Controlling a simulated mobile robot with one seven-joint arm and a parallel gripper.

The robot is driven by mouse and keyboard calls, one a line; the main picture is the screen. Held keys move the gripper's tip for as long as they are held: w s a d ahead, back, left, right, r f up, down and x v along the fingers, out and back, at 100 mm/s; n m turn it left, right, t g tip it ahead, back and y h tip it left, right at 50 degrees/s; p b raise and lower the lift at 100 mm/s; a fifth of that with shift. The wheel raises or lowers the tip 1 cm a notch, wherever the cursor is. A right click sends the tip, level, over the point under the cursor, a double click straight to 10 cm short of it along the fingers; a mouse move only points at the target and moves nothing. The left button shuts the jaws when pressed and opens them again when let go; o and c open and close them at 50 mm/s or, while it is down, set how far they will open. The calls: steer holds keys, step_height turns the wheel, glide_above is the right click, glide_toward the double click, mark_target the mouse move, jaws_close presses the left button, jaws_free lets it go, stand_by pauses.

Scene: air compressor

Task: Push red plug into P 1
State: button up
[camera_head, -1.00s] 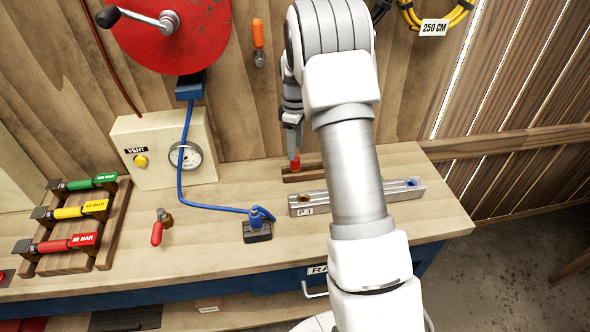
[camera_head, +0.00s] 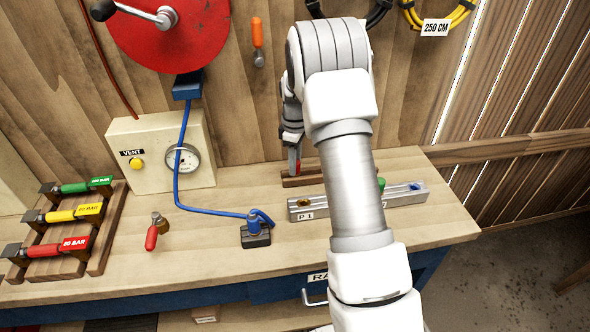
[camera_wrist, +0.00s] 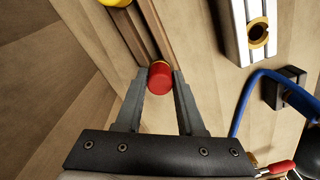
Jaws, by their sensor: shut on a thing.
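The red plug (camera_wrist: 160,80) sits at the wooden rack (camera_wrist: 125,25) in the wrist view. My gripper (camera_wrist: 162,76) is shut on it, one finger on each side. In the head view, my gripper (camera_head: 293,160) reaches down at the left end of the rack (camera_head: 300,180), with a bit of red plug (camera_head: 292,168) showing. The metal rail (camera_head: 405,196) lies in front of the rack. The brass-lined hole (camera_head: 304,203) is near its left end, above the label P 1 (camera_head: 306,216). In the wrist view that hole (camera_wrist: 258,34) looks empty. My arm hides the rail's middle.
A yellow plug (camera_wrist: 115,2) is farther along the rack. A green piece (camera_head: 381,184) shows at the rail beside my arm. A blue hose (camera_head: 215,209) runs to a dark block (camera_head: 256,238) left of the rail. A red-handled valve (camera_head: 152,237) stands farther left.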

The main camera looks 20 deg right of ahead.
steer(key=shift+r, duration=0.15)
jaws_close()
steer(key=shift+r+p, duration=1.7)
steer(key=shift+r, duration=0.8)
steer(key=shift+r+p, duration=0.65)
steer(key=shift+r, duration=0.2)
steer(key=shift+s+f+b, duration=0.15)
steer(key=shift+s+b, duration=0.15)
steer(key=shift+b, duration=0.05)
steer(key=s+a+f+b, duration=0.1)
steer(key=s+b, duration=0.1)
steer(key=s, duration=0.3)
steer(key=s+a+b, duration=0.1)
steer(key=s+b, duration=0.1)
steer(key=s, duration=0.4)
steer(key=shift+s+a+f, duration=0.25)
steer(key=shift+s+f, duration=0.05)
steer(key=shift+f, duration=0.05)
steer(key=shift+f+b, duration=1.2)
steer(key=shift+f, duration=0.45)
